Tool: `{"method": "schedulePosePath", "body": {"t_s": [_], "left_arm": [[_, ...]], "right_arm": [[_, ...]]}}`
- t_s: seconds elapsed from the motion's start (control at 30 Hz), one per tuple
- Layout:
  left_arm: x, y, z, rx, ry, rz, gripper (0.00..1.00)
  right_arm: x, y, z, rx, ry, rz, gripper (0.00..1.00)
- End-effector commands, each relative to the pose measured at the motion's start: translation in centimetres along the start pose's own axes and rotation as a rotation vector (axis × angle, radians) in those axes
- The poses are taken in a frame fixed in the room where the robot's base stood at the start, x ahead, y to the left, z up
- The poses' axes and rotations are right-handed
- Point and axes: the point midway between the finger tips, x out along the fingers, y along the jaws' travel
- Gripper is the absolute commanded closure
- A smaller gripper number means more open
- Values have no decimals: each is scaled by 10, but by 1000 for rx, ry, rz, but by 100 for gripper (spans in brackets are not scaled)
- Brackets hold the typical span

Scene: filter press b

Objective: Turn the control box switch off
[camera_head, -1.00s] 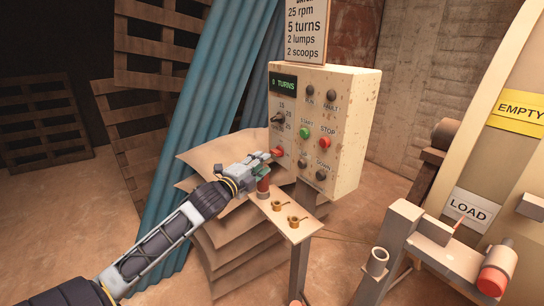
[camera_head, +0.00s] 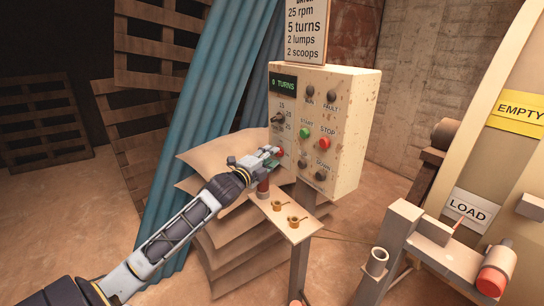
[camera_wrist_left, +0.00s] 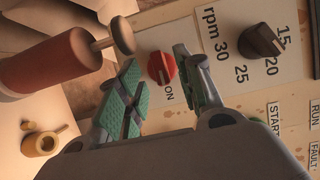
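The control box (camera_head: 345,130) is a cream panel on a post. Its red switch knob (camera_wrist_left: 162,68) is at the panel's lower left, with an "ON" label beside it in the left wrist view; it also shows in the head view (camera_head: 281,152), partly covered by my gripper. My left gripper (camera_head: 272,156) is at the knob. In the left wrist view its green-padded fingers (camera_wrist_left: 158,62) are apart, one on each side of the knob. Whether they touch it I cannot tell. My right gripper is not in view.
A red cylinder with a knobbed rod (camera_wrist_left: 50,62) stands close beside the fingers, on a small shelf (camera_head: 297,233) with two brass cups (camera_head: 277,206). A dark rpm dial (camera_wrist_left: 262,42) and start and stop buttons (camera_head: 325,143) are nearby. Stacked sacks (camera_head: 235,258) lie below.

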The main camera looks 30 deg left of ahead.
Motion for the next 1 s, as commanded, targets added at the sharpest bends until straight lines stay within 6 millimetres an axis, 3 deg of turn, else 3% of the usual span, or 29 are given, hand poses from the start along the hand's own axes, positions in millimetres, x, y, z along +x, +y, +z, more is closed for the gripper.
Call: {"method": "schedulePosePath", "body": {"t_s": [0.3,0.7,1.0], "left_arm": [[14,-1,-1,1,1,-1,64],[16,0,0,1,1,0,64],[16,0,0,1,1,0,100]], "right_arm": [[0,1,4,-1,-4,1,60],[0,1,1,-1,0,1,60],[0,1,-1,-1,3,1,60]]}}
